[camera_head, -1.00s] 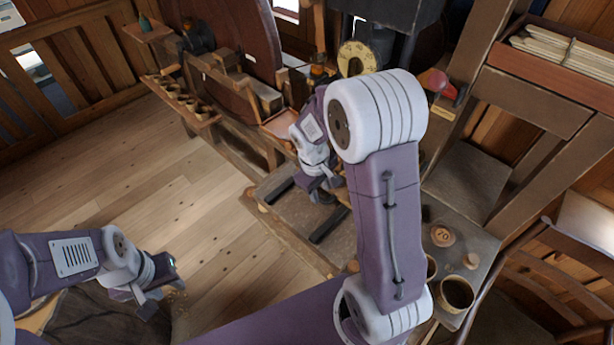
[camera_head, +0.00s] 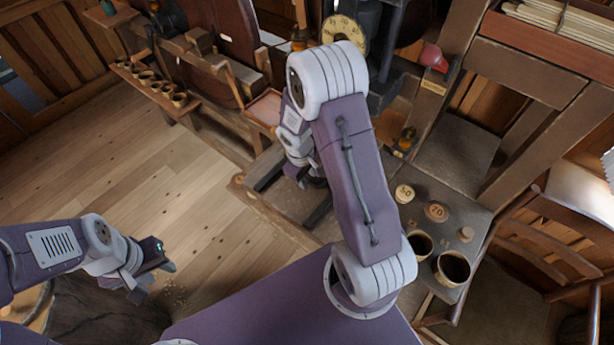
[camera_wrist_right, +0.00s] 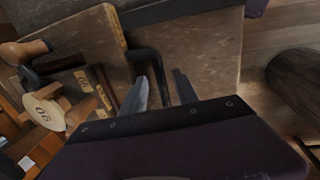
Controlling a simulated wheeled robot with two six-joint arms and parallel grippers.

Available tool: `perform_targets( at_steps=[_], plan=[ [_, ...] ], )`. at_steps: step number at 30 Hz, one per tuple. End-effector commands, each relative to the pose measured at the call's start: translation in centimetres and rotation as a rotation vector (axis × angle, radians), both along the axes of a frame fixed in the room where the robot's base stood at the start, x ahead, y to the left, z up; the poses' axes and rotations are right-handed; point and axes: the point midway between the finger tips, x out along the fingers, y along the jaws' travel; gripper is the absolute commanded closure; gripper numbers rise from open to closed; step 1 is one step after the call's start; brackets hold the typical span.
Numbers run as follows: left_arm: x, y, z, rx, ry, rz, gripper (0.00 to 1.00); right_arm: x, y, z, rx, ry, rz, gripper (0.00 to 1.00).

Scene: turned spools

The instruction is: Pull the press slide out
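The press (camera_head: 385,40) stands at the top centre of the head view, with a brown low board and dark bars (camera_head: 318,213) in front of it. In the right wrist view a dark bent handle (camera_wrist_right: 146,55) runs over a worn brown board (camera_wrist_right: 205,50); I take this to be the slide's handle. My right gripper (camera_wrist_right: 163,90) has its two fingers apart, with the handle's end between or just behind them; contact cannot be told. In the head view my right arm hides most of the slide.
A round yellow dial (camera_head: 345,32) is on the press. A shelf of small pots (camera_head: 160,88) is at left. The plank floor (camera_head: 150,180) is clear.

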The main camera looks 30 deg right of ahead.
Motion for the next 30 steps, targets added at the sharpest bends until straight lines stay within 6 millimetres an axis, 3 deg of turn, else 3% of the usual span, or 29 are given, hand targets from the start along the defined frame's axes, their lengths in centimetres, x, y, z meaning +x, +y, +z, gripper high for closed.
perform_targets(
  at_steps=[6,10,30],
  plan=[
    [0.00,0.00,0.01,0.000,0.000,0.000,0.64,0.03,-0.02,-0.04,0.000,-0.001,0.000,0.64],
    [0.00,0.00,0.01,0.000,0.000,0.000,0.64,0.02,-0.01,-0.03,0.000,0.000,0.000,1.00],
    [0.00,0.00,-0.01,0.000,0.000,0.000,0.64,0.05,0.03,-0.04,0.001,-0.002,0.000,1.00]
  ],
)
